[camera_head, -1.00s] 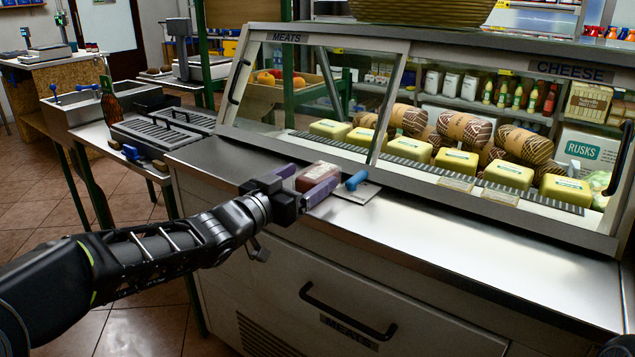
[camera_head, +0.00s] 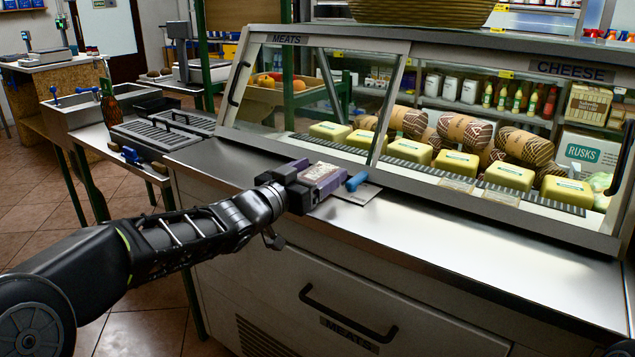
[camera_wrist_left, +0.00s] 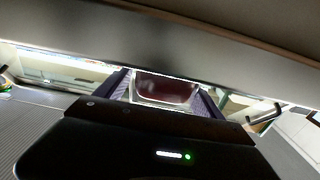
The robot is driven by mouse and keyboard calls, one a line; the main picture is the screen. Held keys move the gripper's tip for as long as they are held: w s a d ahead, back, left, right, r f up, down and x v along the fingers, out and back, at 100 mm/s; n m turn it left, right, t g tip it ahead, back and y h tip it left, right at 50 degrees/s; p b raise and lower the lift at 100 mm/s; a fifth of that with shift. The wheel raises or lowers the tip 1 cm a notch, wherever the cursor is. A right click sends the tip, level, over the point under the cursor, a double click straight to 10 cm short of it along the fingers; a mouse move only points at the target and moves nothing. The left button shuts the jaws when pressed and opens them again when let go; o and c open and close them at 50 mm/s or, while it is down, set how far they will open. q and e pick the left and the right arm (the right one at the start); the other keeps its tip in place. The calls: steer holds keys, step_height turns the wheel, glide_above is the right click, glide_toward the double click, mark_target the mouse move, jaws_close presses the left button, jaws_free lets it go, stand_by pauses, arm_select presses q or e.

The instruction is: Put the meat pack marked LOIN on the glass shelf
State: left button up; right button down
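A small meat pack (camera_head: 322,173) with a dark red body and a pale top lies at the left of the steel counter; its marking is too small to read. My left gripper (camera_head: 325,179) reaches around it, one purple finger on each side. In the left wrist view the dark red pack (camera_wrist_left: 167,90) sits between the fingers, close to both; whether they press on it I cannot tell. The glass-fronted case (camera_head: 300,95) marked MEATS stands behind the counter; I cannot clearly make out a glass shelf in it. My right gripper is not in view.
A blue-handled tool (camera_head: 357,181) and a flat pale sheet (camera_head: 357,196) lie right beside the pack. Several yellow packs and patterned rolls fill the case toward CHEESE. The steel counter (camera_head: 480,258) is clear to the right. A scale (camera_head: 190,70) stands back left.

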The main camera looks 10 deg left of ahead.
mark_target(317, 172)
arm_select(q)
jaws_close()
step_height(317, 172, up, 10)
steer(key=p, duration=0.5)
stand_by(0.6)
stand_by(0.5)
